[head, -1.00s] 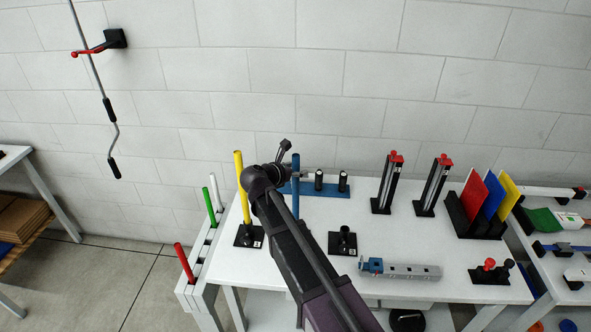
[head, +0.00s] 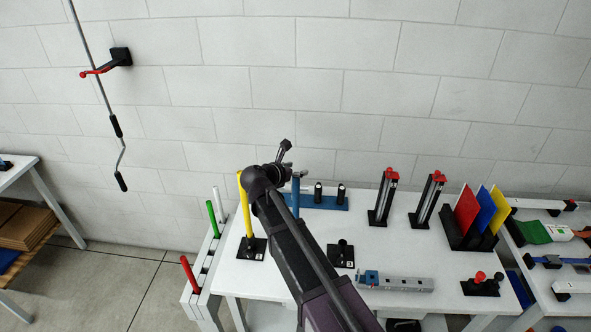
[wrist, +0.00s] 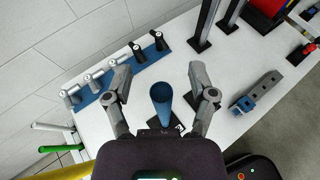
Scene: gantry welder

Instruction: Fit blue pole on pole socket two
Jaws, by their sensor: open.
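The blue pole (head: 296,190) stands upright on the table, partly hidden behind my arm in the head view. In the wrist view the blue pole (wrist: 162,101) shows from above, between my spread fingers and touching neither. A labelled black base (wrist: 168,127) shows at its foot; I cannot read its number. My gripper (wrist: 160,80) is open and empty near the pole's top. The yellow pole (head: 245,205) stands in a labelled black socket (head: 251,249) to the left. Another black socket (head: 341,256), with no pole, is to the right.
A blue rack (head: 330,203) with short black-topped posts lies behind the poles. Two tall posts with red tops (head: 382,198) stand farther right, beside a panel holder (head: 455,238). A grey-blue bar (head: 400,284) lies near the table's front edge. Green, white and red rods stand left.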

